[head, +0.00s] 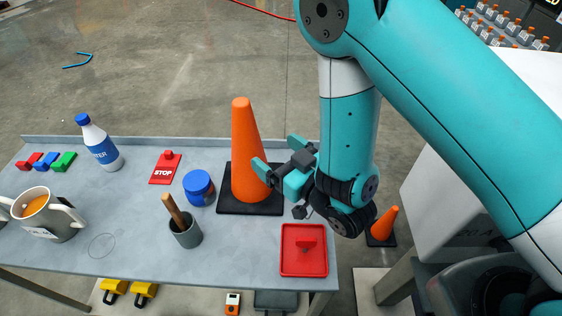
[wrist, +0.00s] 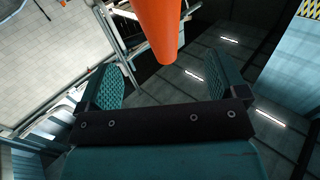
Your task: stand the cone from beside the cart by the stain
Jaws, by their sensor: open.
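A large orange cone (head: 245,150) stands upright on its black square base on the grey table, right of the blue jar. In the wrist view an orange cone (wrist: 158,30) shows at the top, between and beyond my fingers. My gripper (head: 276,158) is open and empty at the right side of the large cone; contact cannot be told. In the wrist view my gripper (wrist: 165,82) has its two fingers wide apart. A smaller orange cone (head: 385,224) stands on the floor right of the table. A faint round ring (head: 102,245) marks the table; no other stain is clear.
A white cabinet (head: 440,200) stands at right. Space around the ring is clear.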

